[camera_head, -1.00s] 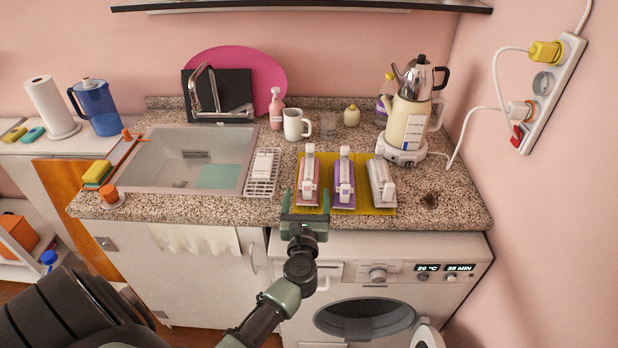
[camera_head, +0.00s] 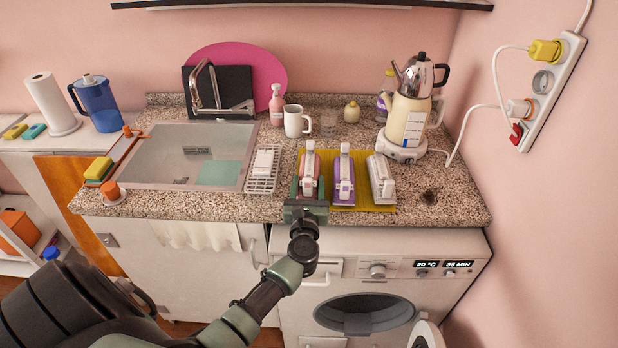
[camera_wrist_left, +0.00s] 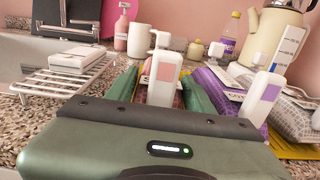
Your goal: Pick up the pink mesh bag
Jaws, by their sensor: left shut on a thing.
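The pink mesh bag (camera_head: 309,163) stands at the left of the yellow mat (camera_head: 376,208) on the speckled counter, with a white and pink clip-like piece upright on it. My left gripper (camera_head: 308,188) reaches in from the front, with one green finger on each side of the bag, shut on its near end. In the left wrist view the pink and white upright piece (camera_wrist_left: 163,72) rises between the fingers; the gripper body hides most of the bag. The bag still appears to rest on the mat. My right gripper is not in view.
A purple bag (camera_head: 344,180) and a pale grey bag (camera_head: 381,182) stand close to the right. A white wire rack (camera_head: 262,180) is close on the left, beside the sink (camera_head: 160,170). A mug (camera_head: 296,122) and a kettle (camera_head: 406,122) stand behind. A washing machine (camera_head: 440,300) is below.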

